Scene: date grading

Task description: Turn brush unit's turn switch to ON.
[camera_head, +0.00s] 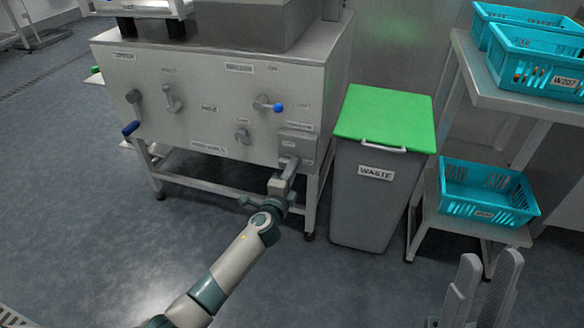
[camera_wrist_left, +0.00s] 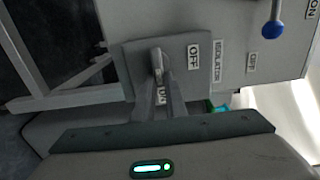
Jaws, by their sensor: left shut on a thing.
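The grey steel machine (camera_head: 215,125) with the labelled front panel stands at the upper left. A small grey switch box (camera_head: 297,141) sits at the panel's lower right; it also shows in the left wrist view (camera_wrist_left: 195,86). My left gripper (camera_head: 289,166) reaches up to this box. In the left wrist view my left gripper (camera_wrist_left: 160,84) is shut on the turn switch (camera_wrist_left: 156,60), with its fingers on either side of it. An OFF label shows beside the switch; another label is partly hidden by the fingers. Which way the switch points is unclear. My right gripper (camera_head: 482,285) is open and empty.
A blue-tipped lever (camera_head: 277,107) sticks out just above the switch box. Other handles sit further left on the panel. A grey waste bin (camera_head: 370,195) with a green lid stands close to the right. Teal crates (camera_head: 488,190) stand on racks beyond it. The floor in front is clear.

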